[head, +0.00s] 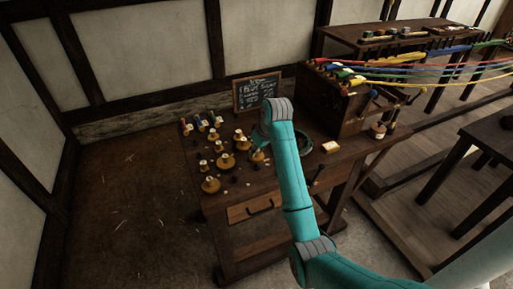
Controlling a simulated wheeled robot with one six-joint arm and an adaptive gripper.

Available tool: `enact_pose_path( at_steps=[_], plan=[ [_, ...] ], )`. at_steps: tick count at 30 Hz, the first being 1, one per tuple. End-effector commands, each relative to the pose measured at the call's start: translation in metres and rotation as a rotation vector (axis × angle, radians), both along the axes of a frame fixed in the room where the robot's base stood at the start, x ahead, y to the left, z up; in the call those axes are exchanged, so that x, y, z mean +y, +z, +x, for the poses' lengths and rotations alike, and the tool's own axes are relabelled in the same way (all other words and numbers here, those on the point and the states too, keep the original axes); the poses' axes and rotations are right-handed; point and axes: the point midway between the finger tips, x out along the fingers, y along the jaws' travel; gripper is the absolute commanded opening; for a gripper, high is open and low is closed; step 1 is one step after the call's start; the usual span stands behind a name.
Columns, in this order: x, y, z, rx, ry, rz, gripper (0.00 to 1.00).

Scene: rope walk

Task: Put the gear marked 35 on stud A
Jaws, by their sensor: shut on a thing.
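Several brass-coloured gears with pale tops stand on the wooden workbench (240,197), among them a front-left gear (211,185), a middle gear (227,162) and a back gear (242,144). The numbers on them are too small to read, so I cannot tell which is marked 35. My gripper (259,149) is low over the bench at the right of this group, largely hidden by my teal arm. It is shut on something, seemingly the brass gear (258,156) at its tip. Stud A cannot be made out; no stud letters are legible.
A chalkboard (257,92) stands at the back of the bench.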

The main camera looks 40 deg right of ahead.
Motion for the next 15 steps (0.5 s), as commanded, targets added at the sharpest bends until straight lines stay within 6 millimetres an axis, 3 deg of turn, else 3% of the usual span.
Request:
enact_pose_path(
  at_steps=[15],
  plan=[
    [0.000, -0.022, 0.000, -0.001, 0.000, 0.000, 0.00]
  ],
)
